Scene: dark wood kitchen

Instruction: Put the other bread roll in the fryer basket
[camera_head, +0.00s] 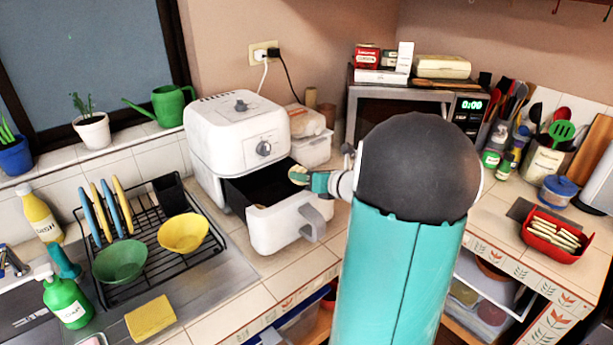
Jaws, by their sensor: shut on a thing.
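The white air fryer (240,140) stands on the counter with its fryer basket (290,226) pulled out toward the front. The basket's dark inside is open at the top. My gripper (303,178) is shut on a pale bread roll (297,173), above the right side of the basket opening. Only part of this roll shows. A small tan patch (260,206) shows low inside the basket near its left wall; it may be the other roll, but too little is visible to tell. My arm covers the counter to the right of the basket.
A dish rack (150,245) with a green bowl (119,260) and a yellow bowl (184,233) stands left of the basket. A microwave (385,105) is behind my arm. A red tray (556,236) sits at the right. Bare counter lies in front of the basket.

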